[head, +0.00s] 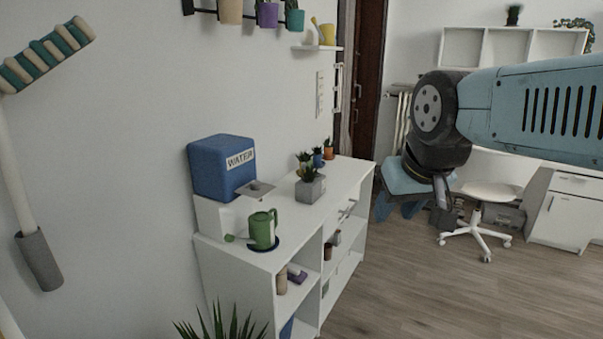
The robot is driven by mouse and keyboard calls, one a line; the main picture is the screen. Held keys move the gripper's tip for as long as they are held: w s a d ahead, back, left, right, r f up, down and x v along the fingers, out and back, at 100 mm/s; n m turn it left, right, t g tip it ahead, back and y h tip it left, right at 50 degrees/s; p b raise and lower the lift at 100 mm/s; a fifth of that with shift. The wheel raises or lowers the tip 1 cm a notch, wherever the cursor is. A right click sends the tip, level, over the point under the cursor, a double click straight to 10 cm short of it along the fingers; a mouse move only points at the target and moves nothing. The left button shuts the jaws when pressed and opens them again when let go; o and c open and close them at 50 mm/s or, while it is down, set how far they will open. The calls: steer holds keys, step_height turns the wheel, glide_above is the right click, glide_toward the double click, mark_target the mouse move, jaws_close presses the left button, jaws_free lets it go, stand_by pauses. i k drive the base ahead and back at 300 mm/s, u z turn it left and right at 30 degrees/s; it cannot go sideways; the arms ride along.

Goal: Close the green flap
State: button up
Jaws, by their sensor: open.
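No part that I can clearly tell as a green flap shows in the head view.
A grey planter (310,190) with succulents and small pots (328,150) stand farther along the desk top. Small items sit on the shelves below. A white swivel chair (487,195) stands at the right. A spiky plant (222,325) is in the foreground. Wooden floor (430,290) is clear.

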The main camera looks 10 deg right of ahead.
mark_target(304, 165)
steer(key=k, duration=0.7)
steer(key=z, duration=0.5)
steer(key=i, duration=0.9)
steer(key=z, duration=0.35)
steer(key=i, duration=1.2)
steer(key=u, duration=0.7)
steer(key=k, duration=0.85)
steer(key=u, duration=0.15)
steer(key=i, duration=0.9)
steer(key=z, duration=0.05)
